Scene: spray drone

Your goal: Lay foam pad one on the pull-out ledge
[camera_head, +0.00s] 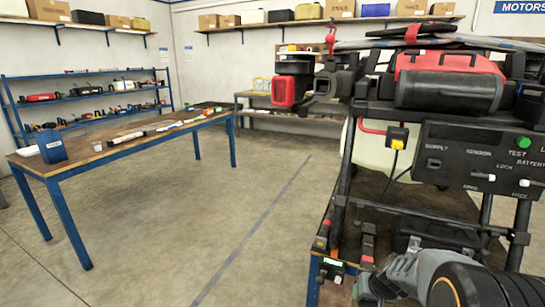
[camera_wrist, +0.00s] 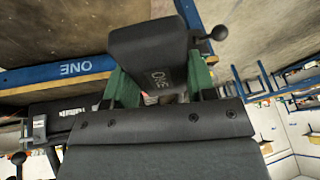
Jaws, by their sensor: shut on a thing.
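Foam pad one (camera_wrist: 145,42) is a dark block marked ONE in the wrist view. It sits between the green fingers of my gripper (camera_wrist: 162,82), which is shut on it. A blue rail (camera_wrist: 72,72) with an upside-down ONE label lies beyond it to the left; I cannot tell whether this belongs to the pull-out ledge. In the head view my gripper (camera_head: 385,280) is low at the right, by the bench's front edge; the pad cannot be made out there. I cannot make out the ledge for certain.
The drone with its red-and-black tank (camera_head: 448,80) stands over a bench (camera_head: 440,195) at right. A control panel (camera_head: 480,160) hangs in front of it. Black uprights and clamps crowd my gripper. A blue-legged table (camera_head: 100,160) stands left; the floor between is clear.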

